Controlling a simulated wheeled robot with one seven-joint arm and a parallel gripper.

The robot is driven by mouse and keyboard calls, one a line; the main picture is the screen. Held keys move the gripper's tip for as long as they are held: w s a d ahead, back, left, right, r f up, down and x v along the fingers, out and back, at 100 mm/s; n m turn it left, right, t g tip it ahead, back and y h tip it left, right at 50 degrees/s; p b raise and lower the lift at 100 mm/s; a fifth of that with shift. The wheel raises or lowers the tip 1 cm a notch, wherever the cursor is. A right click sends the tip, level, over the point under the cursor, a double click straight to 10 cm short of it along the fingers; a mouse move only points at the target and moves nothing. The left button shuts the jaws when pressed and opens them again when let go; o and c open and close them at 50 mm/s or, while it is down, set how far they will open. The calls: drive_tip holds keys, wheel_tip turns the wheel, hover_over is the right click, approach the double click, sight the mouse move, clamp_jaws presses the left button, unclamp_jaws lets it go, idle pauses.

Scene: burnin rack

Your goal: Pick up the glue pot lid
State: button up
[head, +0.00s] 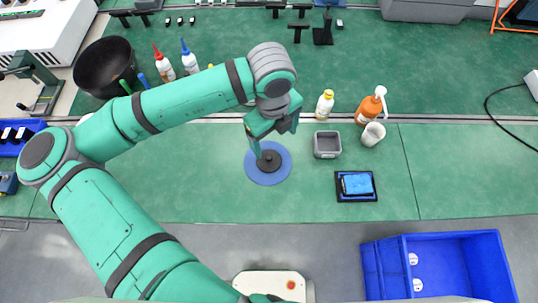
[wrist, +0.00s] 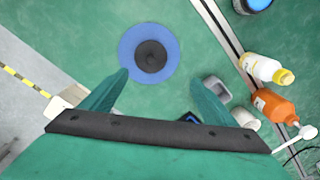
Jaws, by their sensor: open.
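A dark round piece with a small raised knob, which looks like the glue pot lid (head: 269,161), lies on a flat round blue mat (head: 282,174) on the green bench. In the wrist view the lid (wrist: 150,56) sits at the middle of the blue mat (wrist: 129,41), ahead of my fingertips. My gripper (head: 272,141) is open and empty, above the lid. Its two green fingers also show in the wrist view (wrist: 160,77), spread apart with the lid beyond them. One finger partly overlaps the mat's upper edge in the head view.
Right of the mat stand a grey square bin (head: 327,155), a white cup (head: 373,133), an orange pump bottle (head: 369,108) and a yellow-capped bottle (head: 325,104). A black tray (head: 357,197) holds a blue item. A blue crate (head: 372,269) stands lower right. Bench left of the mat is clear.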

sight(268, 156)
drive_tip(key=shift+y, duration=0.3)
drive_tip(key=f, duration=0.3)
drive_tip(key=a+f, duration=0.1)
drive_tip(key=f, duration=0.3)
drive_tip(key=a+f, duration=0.1)
drive_tip(key=f, duration=0.3)
drive_tip(key=shift+s, duration=0.1)
drive_tip(key=shift+r, duration=0.1)
drive_tip(key=c, duration=1.1)
drive_tip(key=shift+c, duration=0.2)
drive_tip(key=shift+d+r, duration=0.1)
drive_tip(key=shift+r, duration=0.05)
